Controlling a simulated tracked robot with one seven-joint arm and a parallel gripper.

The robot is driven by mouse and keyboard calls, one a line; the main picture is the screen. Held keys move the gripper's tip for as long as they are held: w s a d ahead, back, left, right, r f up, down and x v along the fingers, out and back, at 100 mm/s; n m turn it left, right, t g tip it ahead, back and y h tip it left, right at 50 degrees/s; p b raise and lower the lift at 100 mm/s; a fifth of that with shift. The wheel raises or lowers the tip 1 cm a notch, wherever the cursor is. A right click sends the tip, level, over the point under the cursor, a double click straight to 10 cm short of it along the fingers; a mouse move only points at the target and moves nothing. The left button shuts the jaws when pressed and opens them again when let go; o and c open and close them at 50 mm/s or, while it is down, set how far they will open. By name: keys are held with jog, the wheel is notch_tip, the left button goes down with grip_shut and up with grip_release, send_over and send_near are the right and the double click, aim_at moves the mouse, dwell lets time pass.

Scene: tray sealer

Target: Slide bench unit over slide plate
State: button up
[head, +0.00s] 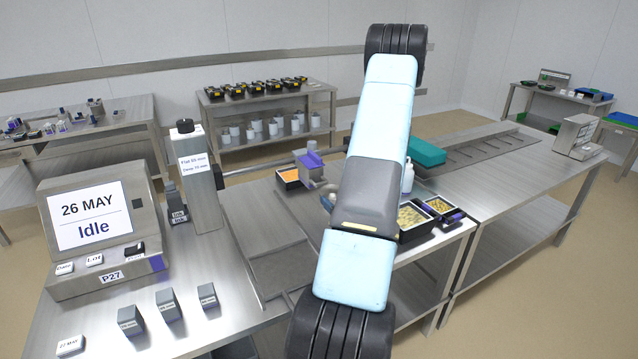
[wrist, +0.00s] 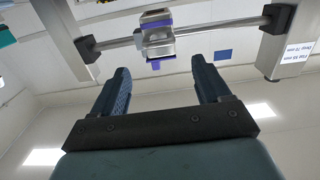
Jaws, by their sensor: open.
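The bench unit (head: 311,167) is a small grey block with purple parts, on a horizontal rail. It also shows in the wrist view (wrist: 157,42), on the rail between two black brackets. A flat grey steel plate (head: 262,225) lies on the bench left of the unit; I cannot tell for sure whether it is the slide plate. My gripper (wrist: 160,82) is open, with nothing between its fingers. The unit shows beyond the fingertips, apart from them. In the head view my arm hides most of the gripper and part of the bench.
A post with a depth label (head: 198,180) stands at the rail's left end. A screen reading Idle (head: 92,217) and several grey blocks are on the left bench. An orange-filled tray (head: 289,178) sits by the unit. Filled trays (head: 412,218) and a teal box (head: 426,151) are right of my arm.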

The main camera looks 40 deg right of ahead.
aim_at(315, 170)
jog(key=x, duration=1.3)
jog(key=shift+d, duration=0.25)
jog(key=c, duration=1.1)
jog(key=shift+a, duration=0.15)
jog(key=shift+c, duration=0.8)
